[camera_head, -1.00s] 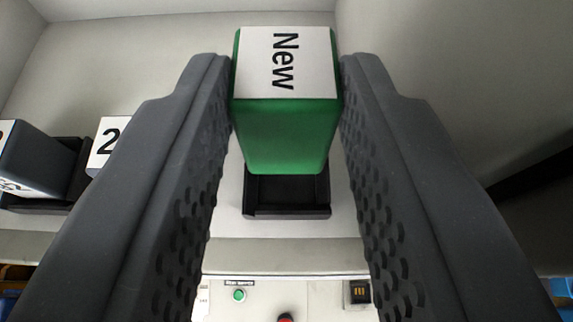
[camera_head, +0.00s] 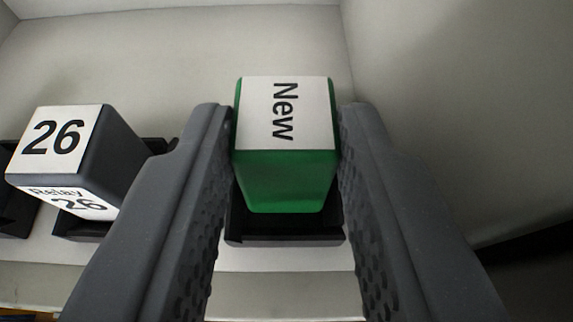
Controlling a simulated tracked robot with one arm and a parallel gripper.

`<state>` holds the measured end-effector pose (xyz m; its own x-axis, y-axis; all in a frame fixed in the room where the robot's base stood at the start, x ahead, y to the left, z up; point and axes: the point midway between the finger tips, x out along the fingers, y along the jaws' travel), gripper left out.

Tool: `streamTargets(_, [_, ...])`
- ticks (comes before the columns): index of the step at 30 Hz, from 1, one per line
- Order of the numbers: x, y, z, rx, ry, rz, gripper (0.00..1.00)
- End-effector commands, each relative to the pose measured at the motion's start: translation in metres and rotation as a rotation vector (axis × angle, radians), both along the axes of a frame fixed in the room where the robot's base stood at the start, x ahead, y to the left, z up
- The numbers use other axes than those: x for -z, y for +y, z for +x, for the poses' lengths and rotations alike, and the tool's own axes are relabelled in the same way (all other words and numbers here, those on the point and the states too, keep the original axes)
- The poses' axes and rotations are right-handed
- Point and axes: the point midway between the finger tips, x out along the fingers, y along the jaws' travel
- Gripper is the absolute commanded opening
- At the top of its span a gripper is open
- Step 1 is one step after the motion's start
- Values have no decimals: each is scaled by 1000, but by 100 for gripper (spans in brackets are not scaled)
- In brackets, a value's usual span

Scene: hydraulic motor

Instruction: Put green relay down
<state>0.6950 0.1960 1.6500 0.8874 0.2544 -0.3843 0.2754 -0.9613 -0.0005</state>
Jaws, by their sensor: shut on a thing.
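The green relay (camera_head: 285,180), with a white top label reading "New", is between the two dark grey fingers of my gripper (camera_head: 285,135). My gripper is shut on it, one finger on each side. A black socket (camera_head: 284,240) shows behind and below the relay, on the pale panel. The relay covers most of the socket, so I cannot tell whether the two touch.
A dark grey relay (camera_head: 125,160) labelled "26" stands in its own black socket (camera_head: 82,228) to the left, close to my left finger. A pale wall (camera_head: 430,110) rises on the right. The pale back wall (camera_head: 180,50) is bare.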

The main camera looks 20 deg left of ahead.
Motion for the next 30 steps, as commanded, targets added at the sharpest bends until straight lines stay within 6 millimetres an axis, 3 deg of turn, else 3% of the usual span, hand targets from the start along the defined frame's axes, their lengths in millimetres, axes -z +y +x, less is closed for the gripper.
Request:
streamTargets(7, [1, 0, 0, 0, 0, 0, 1])
streamTargets(8, [1, 0, 0, 0, 0, 0, 33])
streamTargets(9, [1, 0, 0, 0, 0, 0, 36])
streamTargets(22, [-1, -2, -4, 1, -1, 0, 36])
streamTargets(30, [-13, -9, -32, 0, -4, 1, 36])
